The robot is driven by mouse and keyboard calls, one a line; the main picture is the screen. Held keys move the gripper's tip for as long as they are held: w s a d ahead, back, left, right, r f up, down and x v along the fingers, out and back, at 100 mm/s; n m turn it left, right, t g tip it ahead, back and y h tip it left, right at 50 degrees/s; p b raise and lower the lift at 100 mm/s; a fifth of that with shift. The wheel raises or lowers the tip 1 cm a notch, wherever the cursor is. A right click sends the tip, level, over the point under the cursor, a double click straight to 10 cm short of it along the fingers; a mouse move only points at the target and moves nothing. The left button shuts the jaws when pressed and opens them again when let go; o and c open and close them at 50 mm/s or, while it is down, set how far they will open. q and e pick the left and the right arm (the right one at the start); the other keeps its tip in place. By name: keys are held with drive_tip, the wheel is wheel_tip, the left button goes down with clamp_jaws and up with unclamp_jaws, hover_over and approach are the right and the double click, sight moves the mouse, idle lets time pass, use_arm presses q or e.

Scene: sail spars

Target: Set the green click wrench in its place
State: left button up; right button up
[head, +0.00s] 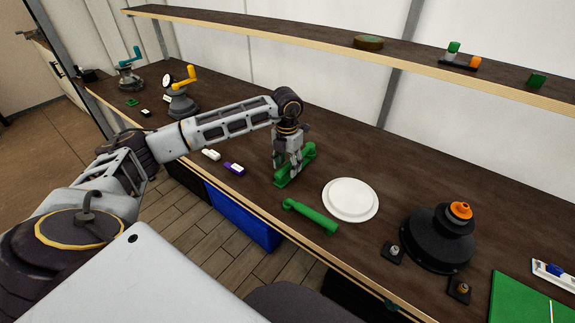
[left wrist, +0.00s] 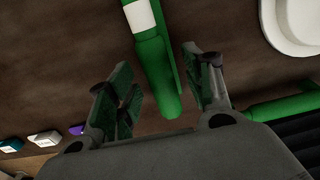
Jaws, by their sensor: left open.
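My left gripper (head: 288,165) is open, pointing down over a long green piece (head: 303,160) on the dark bench. In the left wrist view this piece (left wrist: 155,68) has a rounded end and a white band, and its end lies between the spread fingers (left wrist: 160,92); I cannot tell if they touch it. A second green piece, a rounded bar with a knob at one end (head: 312,216), lies nearer the bench's front edge; part of it shows in the left wrist view (left wrist: 285,106). I cannot tell for certain which is the click wrench. My right gripper is not in view.
A white round plate (head: 350,200) lies right of the gripper, and a black stepped stand with an orange top (head: 438,237) beyond it. White (head: 211,155) and purple (head: 234,168) blocks lie left. A shelf (head: 300,32) runs along the back.

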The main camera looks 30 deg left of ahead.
use_arm(q)
wheel_tip(320, 180, up, 12)
drive_tip(key=shift+f, duration=0.15)
idle(0.5)
drive_tip(key=shift+s+f, duration=0.1)
drive_tip(key=shift+s, duration=0.05)
idle(0.8)
